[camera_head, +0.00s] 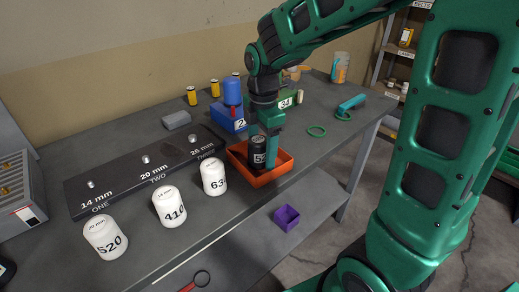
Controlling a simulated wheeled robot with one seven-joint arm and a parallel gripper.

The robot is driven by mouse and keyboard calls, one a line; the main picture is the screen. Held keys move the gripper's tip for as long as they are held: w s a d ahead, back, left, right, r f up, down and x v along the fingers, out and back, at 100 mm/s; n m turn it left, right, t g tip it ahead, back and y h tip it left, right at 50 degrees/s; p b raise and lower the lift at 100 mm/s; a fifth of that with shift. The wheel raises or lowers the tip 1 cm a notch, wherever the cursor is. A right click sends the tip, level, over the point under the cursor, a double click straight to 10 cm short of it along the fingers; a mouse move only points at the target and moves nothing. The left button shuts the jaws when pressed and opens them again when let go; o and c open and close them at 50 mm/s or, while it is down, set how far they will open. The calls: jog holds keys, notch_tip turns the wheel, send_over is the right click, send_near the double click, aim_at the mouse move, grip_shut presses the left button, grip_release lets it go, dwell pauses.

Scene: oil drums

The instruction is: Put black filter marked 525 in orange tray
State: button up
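The black filter (258,152) stands about upright within the outline of the orange tray (282,171), with a white number on its side that starts with 5 and is partly unclear. My gripper (263,148) points down over the tray, with the filter between its green fingers. One finger runs along the filter's right side; the other is mostly hidden behind it. I cannot tell whether the fingers press on the filter, nor whether its base rests on the tray floor.
White filters 520 (105,238), 410 (169,207) and one starting 63 (213,177) stand at the table's front. A black stud board (145,172) lies behind them. A blue block (229,118) stands behind the tray. A purple box (286,218) sits on the lower shelf.

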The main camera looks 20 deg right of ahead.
notch_tip(320, 180, up, 12)
jog(key=shift+s+r, duration=0.1)
jog(key=shift+r, duration=0.05)
jog(key=s+d+f+m, duration=0.5)
jog(key=s+d+m, duration=0.3)
jog(key=s+m, duration=0.3)
jog(key=s+d+f+m, duration=0.5)
jog(key=s+d+m, duration=0.3)
jog(key=s+m, duration=0.4)
jog(key=shift+d+m, duration=0.25)
jog(key=shift+m, duration=0.95)
jog(key=shift+w+f, duration=0.2)
jog(key=shift+w, duration=0.35)
